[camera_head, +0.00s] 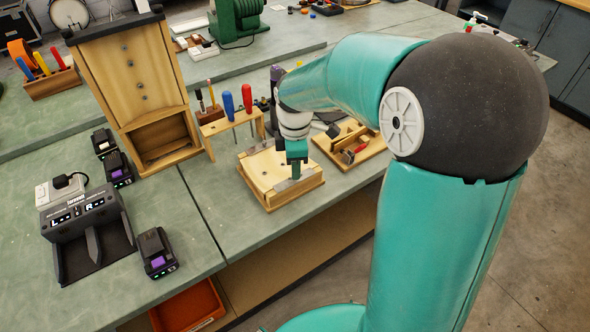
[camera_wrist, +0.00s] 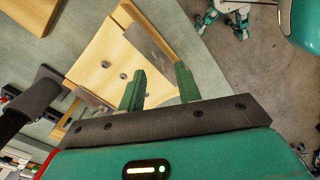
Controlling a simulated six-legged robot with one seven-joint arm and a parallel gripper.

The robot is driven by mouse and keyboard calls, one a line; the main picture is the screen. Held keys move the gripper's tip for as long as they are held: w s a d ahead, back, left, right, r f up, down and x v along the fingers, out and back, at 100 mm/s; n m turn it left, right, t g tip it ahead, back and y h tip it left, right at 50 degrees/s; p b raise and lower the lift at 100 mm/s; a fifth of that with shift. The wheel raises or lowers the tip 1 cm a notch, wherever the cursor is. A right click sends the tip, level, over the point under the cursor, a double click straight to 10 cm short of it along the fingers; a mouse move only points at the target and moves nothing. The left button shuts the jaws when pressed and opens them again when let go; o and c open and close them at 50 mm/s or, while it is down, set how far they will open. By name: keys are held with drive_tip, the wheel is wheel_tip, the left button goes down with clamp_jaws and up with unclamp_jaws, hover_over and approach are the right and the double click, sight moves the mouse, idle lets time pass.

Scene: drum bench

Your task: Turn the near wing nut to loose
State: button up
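A light wooden block fixture (camera_head: 262,184) sits at the bench's front edge, with a grey metal strip (camera_head: 284,185) on its near side. In the wrist view its wooden face (camera_wrist: 105,60) shows small dark round spots, a near metal strip (camera_wrist: 150,45) and another strip (camera_wrist: 92,98). My gripper (camera_head: 296,172) points down over the near strip in the head view. In the wrist view the two green fingers of my gripper (camera_wrist: 160,84) stand apart with a clear gap. I cannot make out the near wing nut; the gripper may hide it. Nothing shows held.
A wooden tool rack (camera_head: 233,122) with red and blue screwdrivers stands behind the fixture. A second wooden board (camera_head: 348,150) with small parts lies to its right. A tall wooden stand (camera_head: 135,85), a charger (camera_head: 85,222) and batteries (camera_head: 157,252) are left.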

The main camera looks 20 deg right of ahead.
wheel_tip(320, 180, up, 11)
drive_tip(key=shift+f, duration=0.2)
idle(0.4)
drive_tip(key=s+r+m+t, duration=0.3)
drive_tip(key=s+m+t, duration=0.2)
drive_tip(key=s+m, duration=1.1)
drive_tip(key=s, duration=0.3)
drive_tip(key=shift+d+t, duration=0.3)
